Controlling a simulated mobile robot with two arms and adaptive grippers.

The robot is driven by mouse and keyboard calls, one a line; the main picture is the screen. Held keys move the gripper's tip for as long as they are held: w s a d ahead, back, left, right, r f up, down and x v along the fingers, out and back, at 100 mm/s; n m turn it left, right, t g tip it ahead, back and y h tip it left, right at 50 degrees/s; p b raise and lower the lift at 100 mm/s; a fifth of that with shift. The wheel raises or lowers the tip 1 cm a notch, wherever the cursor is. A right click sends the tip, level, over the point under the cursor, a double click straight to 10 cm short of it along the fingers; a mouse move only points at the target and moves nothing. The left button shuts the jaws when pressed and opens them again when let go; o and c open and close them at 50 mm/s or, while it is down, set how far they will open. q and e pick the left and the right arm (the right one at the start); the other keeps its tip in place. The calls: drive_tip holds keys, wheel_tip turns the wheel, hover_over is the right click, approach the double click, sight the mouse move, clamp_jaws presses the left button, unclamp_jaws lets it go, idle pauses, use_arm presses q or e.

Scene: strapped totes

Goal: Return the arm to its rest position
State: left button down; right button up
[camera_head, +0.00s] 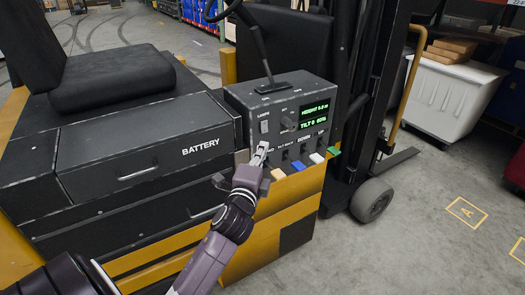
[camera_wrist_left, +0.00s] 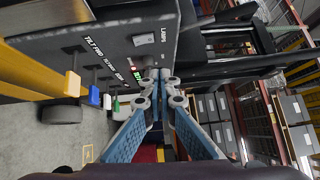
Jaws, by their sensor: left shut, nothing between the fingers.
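My left gripper (camera_head: 261,152) reaches up from the lower left in the head view. Its tips are at the front face of the forklift's dark control panel (camera_head: 245,98), below the lamps switch (camera_head: 264,127) and left of the coloured levers. In the left wrist view the gripper (camera_wrist_left: 161,80) has its blue fingers meeting at the tips, shut and empty, in front of the panel (camera_wrist_left: 120,45). Whether the tips touch the panel cannot be told. My right gripper is not in view.
Orange (camera_head: 278,174), blue (camera_head: 298,166), white (camera_head: 316,158) and green (camera_head: 333,151) lever ends stick out beside the gripper. The battery cover (camera_head: 150,150) and seat (camera_head: 110,78) lie left. A white bin (camera_head: 445,95) stands at right. Open floor lies at lower right.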

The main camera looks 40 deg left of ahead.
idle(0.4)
use_arm(q)
drive_tip(key=s+d+f+n+g+h, duration=0.2)
drive_tip(key=d+f+g, duration=0.1)
drive_tip(key=f, duration=1.4)
drive_tip(key=s+d+f+n+g+h, duration=0.1)
drive_tip(key=s+d+f+g+h, duration=0.15)
drive_tip(key=f, duration=1.35)
drive_tip(key=s+d+f+n+g+h, duration=0.1)
drive_tip(key=s+d+f+n+g, duration=0.15)
drive_tip(key=s+f, duration=0.6)
drive_tip(key=s+d+f+n+g, duration=0.15)
drive_tip(key=s+d+f, duration=0.35)
drive_tip(key=f, duration=0.6)
drive_tip(key=s+d+f+n+g, duration=0.1)
drive_tip(key=s+f, duration=0.4)
drive_tip(key=s, duration=0.6)
drive_tip(key=s+d+f+n+g+h, duration=0.1)
drive_tip(key=s+f, duration=0.4)
drive_tip(key=s, duration=0.6)
drive_tip(key=s+d+f+n+g, duration=0.2)
drive_tip(key=s+f+g, duration=0.2)
drive_tip(key=s, duration=0.7)
drive_tip(key=shift+f+n+g, duration=0.3)
drive_tip(key=shift+f+g, duration=0.05)
drive_tip(key=shift+f, duration=0.05)
